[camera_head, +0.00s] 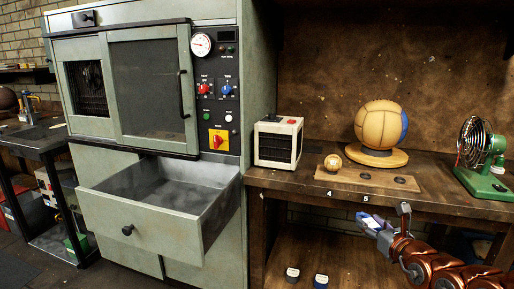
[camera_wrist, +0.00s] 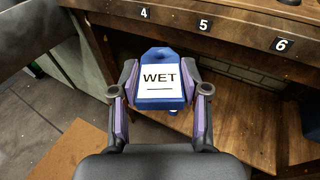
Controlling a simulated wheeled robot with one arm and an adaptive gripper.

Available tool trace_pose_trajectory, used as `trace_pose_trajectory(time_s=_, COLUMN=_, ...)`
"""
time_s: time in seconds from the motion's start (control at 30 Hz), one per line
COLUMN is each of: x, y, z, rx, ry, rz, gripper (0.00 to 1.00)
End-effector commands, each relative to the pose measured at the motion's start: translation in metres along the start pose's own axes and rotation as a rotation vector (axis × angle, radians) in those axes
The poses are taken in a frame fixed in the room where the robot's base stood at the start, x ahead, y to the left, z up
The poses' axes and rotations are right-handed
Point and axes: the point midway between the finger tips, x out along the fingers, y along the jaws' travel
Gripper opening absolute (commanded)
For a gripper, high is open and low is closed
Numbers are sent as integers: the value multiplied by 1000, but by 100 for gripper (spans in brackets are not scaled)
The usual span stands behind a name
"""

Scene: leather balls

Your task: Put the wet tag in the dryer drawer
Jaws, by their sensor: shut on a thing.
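The wet tag (camera_wrist: 161,78) is blue with a white label reading WET. My gripper (camera_wrist: 160,92) is shut on it in the wrist view, one finger on each side. In the head view my gripper (camera_head: 383,232) holds the tag in front of the workbench, at the right. The dryer drawer (camera_head: 163,230) is pulled open below the dryer cabinet (camera_head: 150,80), left of the gripper. Its grey metal inside looks empty, though part of its floor is hidden by the front.
The workbench (camera_head: 440,190) carries a small heater box (camera_head: 278,142), a ball (camera_head: 380,125) on a round stand, a small ball (camera_head: 333,162) on a board and a green fan (camera_head: 483,155). Open space lies before the drawer.

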Motion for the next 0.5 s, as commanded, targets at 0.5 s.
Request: trace_pose_trajectory(time_s=0.5, x=56, y=138, z=-43, rx=-45, ry=-10, rz=331, gripper=22)
